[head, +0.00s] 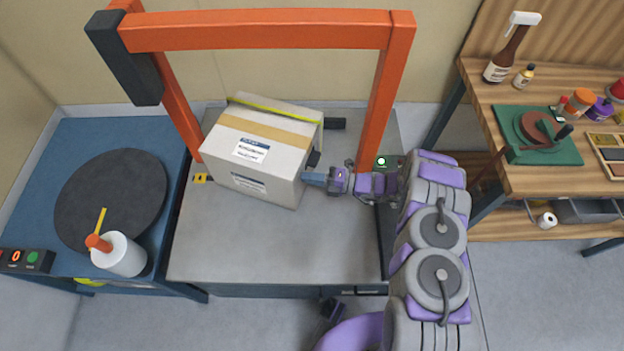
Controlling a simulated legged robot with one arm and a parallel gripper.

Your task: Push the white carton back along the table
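The white carton (262,150) stands on the grey table (280,245) under the orange frame, turned at a slight angle. It has a tan tape strip, printed labels and a yellow-green strap along its far top edge. My gripper (308,170) is at the carton's right side, near its front right edge. A dark fingertip shows close against that side. I cannot tell whether it touches, and the gap between the fingers is not clear.
An orange arch (260,32) with a dark box spans the table. At left, a blue table (150,140) holds a dark disc and a white bottle (120,255). A wooden workbench (500,95) with tools stands at right. The table front is clear.

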